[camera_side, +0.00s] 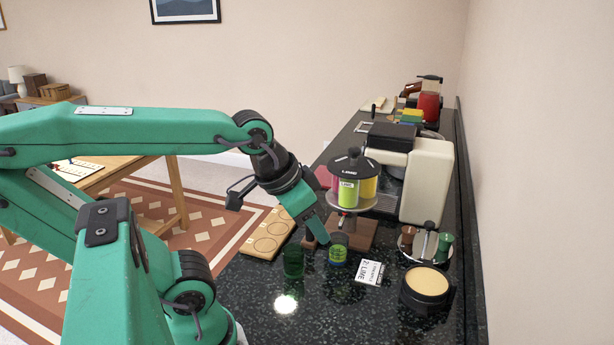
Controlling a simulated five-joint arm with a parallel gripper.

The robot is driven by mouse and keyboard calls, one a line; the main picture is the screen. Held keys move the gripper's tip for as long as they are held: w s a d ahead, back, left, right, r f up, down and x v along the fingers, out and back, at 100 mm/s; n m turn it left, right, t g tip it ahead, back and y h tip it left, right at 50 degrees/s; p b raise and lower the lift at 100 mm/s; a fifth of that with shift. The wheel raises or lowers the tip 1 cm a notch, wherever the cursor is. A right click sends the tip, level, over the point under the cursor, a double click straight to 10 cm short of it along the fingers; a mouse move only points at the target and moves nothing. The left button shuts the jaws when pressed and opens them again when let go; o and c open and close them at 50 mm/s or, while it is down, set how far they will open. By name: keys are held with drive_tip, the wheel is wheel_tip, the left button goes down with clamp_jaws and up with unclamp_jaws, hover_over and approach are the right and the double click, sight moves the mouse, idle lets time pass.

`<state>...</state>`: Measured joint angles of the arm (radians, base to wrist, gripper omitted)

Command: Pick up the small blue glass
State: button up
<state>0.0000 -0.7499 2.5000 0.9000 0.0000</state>
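A small short glass (338,250) stands on the dark speckled counter, showing dark bluish sides with yellow-green in them. No plainly blue glass stands out; I cannot tell for sure that this is the blue one. A dark green glass (293,262) stands to its left, apart from it. My gripper (322,239) points down and to the right, its tip just left of the small glass and above the counter. I cannot tell whether it touches that glass. The fingers overlap from this side, so the gap between them is hidden.
A wooden board with round recesses (268,235) lies left of my gripper. A stand with colored canisters (348,192) rises behind it. A white card (370,272), a black round tub (427,288) and a small caddy (426,246) are to the right. The front counter is clear.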

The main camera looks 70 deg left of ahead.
drive_tip(key=o, duration=0.6)
drive_tip(key=g, duration=0.5)
approach(336, 242)
drive_tip(key=shift+s+d+f, duration=0.15)
drive_tip(key=shift+d+f, duration=0.2)
drive_tip(key=shift+f, duration=1)
drive_tip(key=shift+s+d+f, duration=0.15)
drive_tip(key=shift+d+f, duration=0.25)
drive_tip(key=shift+f, duration=0.9)
drive_tip(key=shift+s+d+f, duration=0.15)
drive_tip(key=shift+d+f, duration=0.2)
drive_tip(key=shift+f, duration=1)
drive_tip(key=c, duration=1.2)
